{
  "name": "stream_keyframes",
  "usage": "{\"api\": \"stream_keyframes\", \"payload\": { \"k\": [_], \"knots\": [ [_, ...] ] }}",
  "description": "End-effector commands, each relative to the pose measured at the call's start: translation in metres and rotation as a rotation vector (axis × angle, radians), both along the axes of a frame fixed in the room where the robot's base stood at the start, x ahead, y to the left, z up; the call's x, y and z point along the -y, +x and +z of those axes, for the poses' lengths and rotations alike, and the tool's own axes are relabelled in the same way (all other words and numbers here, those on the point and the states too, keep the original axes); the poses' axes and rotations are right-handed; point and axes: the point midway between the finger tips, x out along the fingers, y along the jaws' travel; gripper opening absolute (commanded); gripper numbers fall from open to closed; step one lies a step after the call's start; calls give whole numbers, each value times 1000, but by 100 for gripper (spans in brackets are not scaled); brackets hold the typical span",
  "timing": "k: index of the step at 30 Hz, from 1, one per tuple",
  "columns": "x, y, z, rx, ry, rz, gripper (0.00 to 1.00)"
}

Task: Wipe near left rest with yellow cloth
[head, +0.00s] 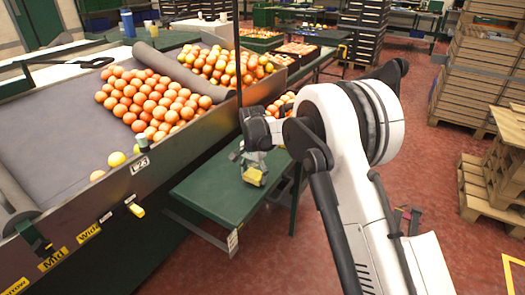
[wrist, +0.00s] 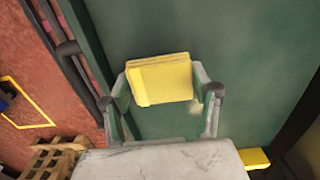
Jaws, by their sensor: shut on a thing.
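My gripper (head: 254,160) is shut on a folded yellow cloth (head: 253,177) and holds it over the green side table (head: 205,193). In the wrist view the cloth (wrist: 160,80) lies between the two fingertips, with the green surface (wrist: 240,50) behind it. A pale smudge (wrist: 194,109) shows near the right finger. I cannot tell whether the cloth touches the table. On the sorting table's near side are a dark green block (head: 32,237) at the left and a grey-topped block (head: 142,142) farther along. I cannot tell which thing is the near left rest.
The grey sloping sorting table (head: 50,145) holds many oranges (head: 155,100) and a few yellow fruits. A yellow handle (head: 137,210) sticks out from its side. Crates of fruit (head: 296,52) stand behind.

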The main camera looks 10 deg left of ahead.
Motion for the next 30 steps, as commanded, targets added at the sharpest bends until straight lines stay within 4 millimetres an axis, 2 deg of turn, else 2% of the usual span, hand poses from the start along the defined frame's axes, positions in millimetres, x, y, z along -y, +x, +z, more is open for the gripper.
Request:
{"api": "stream_keyframes", "payload": {
  "k": [1,18,22,30],
  "knots": [
    [1,0,17,0,0,-1,34],
    [7,4,66,0,0,-11,34],
    [8,5,72,0,0,-12,34],
    [8,5,72,0,0,-12,34]
  ]
}}
